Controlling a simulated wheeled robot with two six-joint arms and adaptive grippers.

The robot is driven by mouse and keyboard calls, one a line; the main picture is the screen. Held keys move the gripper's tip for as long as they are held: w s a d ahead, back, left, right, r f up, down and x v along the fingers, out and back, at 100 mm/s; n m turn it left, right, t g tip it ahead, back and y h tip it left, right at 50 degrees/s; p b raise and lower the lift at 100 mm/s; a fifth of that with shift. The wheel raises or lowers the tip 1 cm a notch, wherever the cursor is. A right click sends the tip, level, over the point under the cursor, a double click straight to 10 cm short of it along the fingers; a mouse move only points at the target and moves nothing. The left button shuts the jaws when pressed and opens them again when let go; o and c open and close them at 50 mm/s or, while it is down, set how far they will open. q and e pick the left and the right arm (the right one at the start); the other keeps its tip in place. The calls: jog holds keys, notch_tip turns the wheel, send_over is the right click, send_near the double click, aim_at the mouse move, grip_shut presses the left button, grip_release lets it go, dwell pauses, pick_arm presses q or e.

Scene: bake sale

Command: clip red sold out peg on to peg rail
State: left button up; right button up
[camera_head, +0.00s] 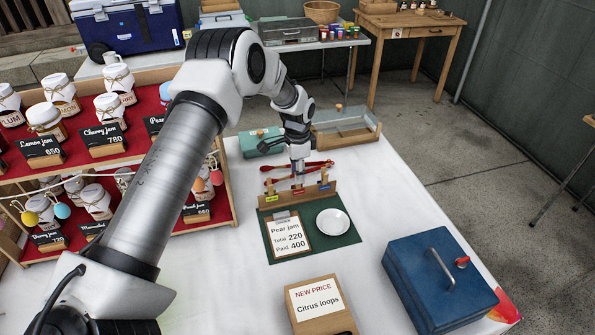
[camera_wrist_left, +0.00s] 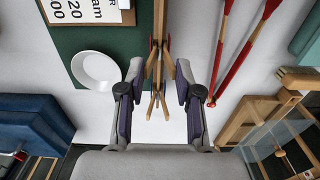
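The wooden peg rail (camera_head: 285,198) stands upright at the back edge of a green mat. Wooden pegs and small yellow, red and blue labels show along it; the red mark (camera_head: 298,191) is near the middle. In the left wrist view the rail (camera_wrist_left: 160,22) is seen from above, with splayed wooden pegs (camera_wrist_left: 157,100) and small red parts beside it. My right gripper is out of view.
Red tongs (camera_head: 313,165) lie just behind the rail. The green mat (camera_head: 309,244) holds a clipboard (camera_head: 288,234) and a white dish (camera_head: 333,222). A blue cash box (camera_head: 430,280) and a price sign (camera_head: 318,303) stand nearer. Jam shelves (camera_head: 226,190) stand left.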

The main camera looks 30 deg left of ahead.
aim_at(297, 188)
pick_arm(q)
jog(key=shift+o, duration=0.2)
jog(key=o, duration=0.5)
jog(key=shift+o, duration=0.2)
notch_tip(297, 188, up, 7)
jog(key=p, duration=0.5)
dwell(0.5)
dwell(0.4)
